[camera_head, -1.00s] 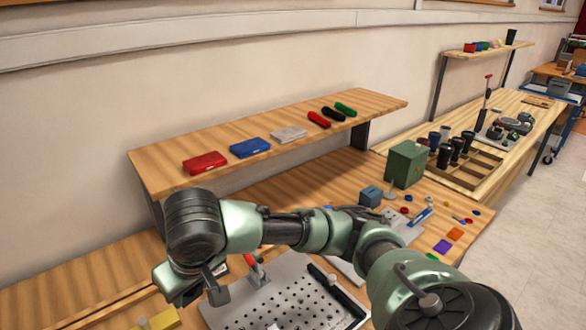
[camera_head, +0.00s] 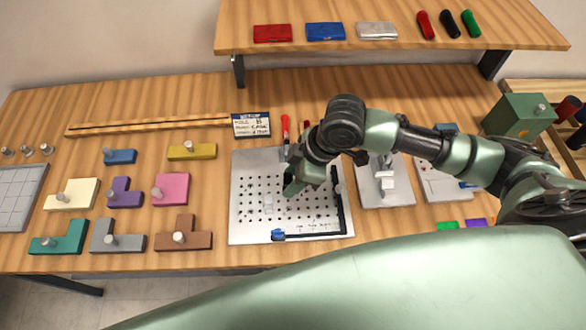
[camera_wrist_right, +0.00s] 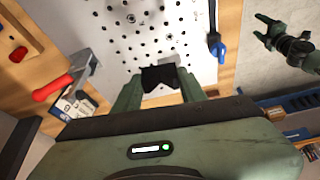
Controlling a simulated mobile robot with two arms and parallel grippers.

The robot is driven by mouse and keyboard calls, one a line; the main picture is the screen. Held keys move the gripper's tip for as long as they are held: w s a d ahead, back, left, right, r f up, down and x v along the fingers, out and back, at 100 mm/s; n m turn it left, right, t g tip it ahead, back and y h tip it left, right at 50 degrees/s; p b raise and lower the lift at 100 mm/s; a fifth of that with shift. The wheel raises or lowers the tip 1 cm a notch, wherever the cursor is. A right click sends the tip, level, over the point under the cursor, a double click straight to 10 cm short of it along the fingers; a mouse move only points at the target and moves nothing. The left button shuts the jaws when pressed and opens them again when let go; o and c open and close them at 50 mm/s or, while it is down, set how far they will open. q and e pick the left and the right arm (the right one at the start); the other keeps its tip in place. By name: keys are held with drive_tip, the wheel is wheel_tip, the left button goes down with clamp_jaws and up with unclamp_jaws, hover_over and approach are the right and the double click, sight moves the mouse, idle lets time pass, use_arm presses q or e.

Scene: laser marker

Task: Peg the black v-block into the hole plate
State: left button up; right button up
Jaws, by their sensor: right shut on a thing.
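The hole plate (camera_head: 238,225) is a light grey panel with rows of dark holes at the middle of the bench. It fills the top of the right wrist view (camera_wrist_right: 190,20). My right gripper (camera_head: 292,186) is over the plate, pointing down. In the wrist view its fingers (camera_wrist_right: 160,88) are shut on the black v-block (camera_wrist_right: 160,76), which lies between the fingertips over the plate. I cannot tell whether the block touches the plate. The head view hides the block behind the gripper. My left gripper (camera_wrist_right: 262,29) shows in the wrist view beyond the front edge, its fingers apart and empty.
A red-handled clamp (camera_head: 285,128) stands at the plate's back edge, and a blue-ended clamp (camera_head: 278,235) at its front. A black bar (camera_head: 348,215) runs along the right side. Knobbed coloured blocks, including a pink one (camera_head: 172,188), lie left. A shelf (camera_head: 400,35) overhangs the back.

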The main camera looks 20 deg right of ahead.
drive_tip(key=shift+s+a+n, duration=0.25)
drive_tip(key=shift+s+n, duration=0.05)
drive_tip(key=shift+n, duration=0.1)
drive_tip(key=shift+s+a+f+g, duration=0.1)
drive_tip(key=shift+s+f+g, duration=0.05)
drive_tip(key=shift+f+g, duration=0.15)
drive_tip(key=shift+f+n, duration=0.15)
drive_tip(key=shift+n, duration=0.15)
wheel_tip(320, 180, down, 4)
drive_tip(key=b, duration=0.5)
drive_tip(key=shift+f, duration=0.8)
use_arm(q)
drive_tip(key=f, duration=0.4)
drive_tip(key=shift+w+d+f, duration=0.1)
drive_tip(key=shift+d+f, duration=0.1)
drive_tip(key=shift+f, duration=0.1)
use_arm(e)
drive_tip(key=shift+f, duration=0.15)
use_arm(q)
drive_tip(key=shift+f+b, duration=0.1)
drive_tip(key=shift+b, duration=0.2)
use_arm(e)
drive_tip(key=shift+f, duration=0.6)
